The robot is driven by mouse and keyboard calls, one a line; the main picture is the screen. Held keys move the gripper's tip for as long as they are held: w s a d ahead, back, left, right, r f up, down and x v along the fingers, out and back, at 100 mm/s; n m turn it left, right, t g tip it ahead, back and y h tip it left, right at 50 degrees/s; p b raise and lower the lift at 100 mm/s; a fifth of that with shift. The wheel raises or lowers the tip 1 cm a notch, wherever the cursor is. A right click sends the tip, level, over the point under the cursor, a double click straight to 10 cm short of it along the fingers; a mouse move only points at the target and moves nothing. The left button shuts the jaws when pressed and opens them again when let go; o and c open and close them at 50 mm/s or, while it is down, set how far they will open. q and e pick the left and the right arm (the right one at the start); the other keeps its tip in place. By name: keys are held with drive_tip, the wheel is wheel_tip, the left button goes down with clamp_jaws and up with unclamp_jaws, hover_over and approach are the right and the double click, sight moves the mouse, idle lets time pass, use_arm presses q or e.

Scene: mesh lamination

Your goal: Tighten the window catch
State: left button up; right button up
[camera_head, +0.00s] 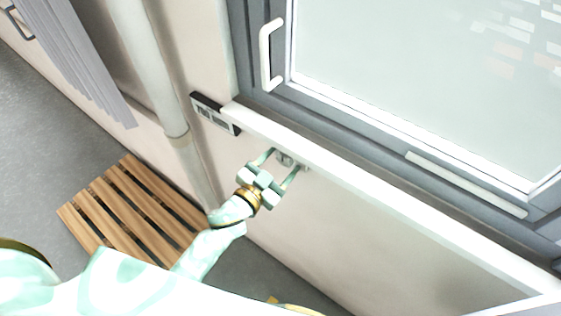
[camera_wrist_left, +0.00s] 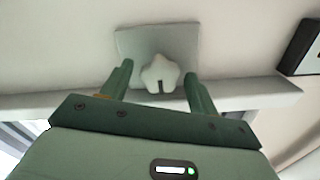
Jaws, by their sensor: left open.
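The window catch (camera_head: 284,157) is a small grey fitting on the wall just under the white sill, partly hidden by my left gripper. In the left wrist view it is a pale, star-shaped knob (camera_wrist_left: 160,74) with a dark slot, on a square grey plate (camera_wrist_left: 134,42). My left gripper (camera_head: 286,160) is open, with one green finger on each side of the catch. In the wrist view, gaps show between the knob and both fingers of the left gripper (camera_wrist_left: 158,72). My right gripper is not in view.
The white sill (camera_head: 370,192) runs directly above the catch. The grey-framed window has a white handle (camera_head: 266,55). A small dark-edged panel (camera_head: 215,113) is on the wall left of the catch. A pale pipe (camera_head: 155,70) and a slatted wooden platform (camera_head: 125,211) stand left.

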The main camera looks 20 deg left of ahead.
use_arm(q)
drive_tip(key=c, duration=1)
drive_tip(key=shift+m, duration=0.3)
drive_tip(key=m, duration=0.3)
drive_tip(key=shift+m, duration=0.3)
drive_tip(key=m+b, duration=0.1)
drive_tip(key=m, duration=0.3)
drive_tip(key=shift+m, duration=0.3)
drive_tip(key=m+b, duration=0.1)
drive_tip(key=m, duration=0.4)
drive_tip(key=shift+b, duration=0.35)
drive_tip(key=shift+m+b, duration=0.45)
drive_tip(key=shift+m, duration=1.55)
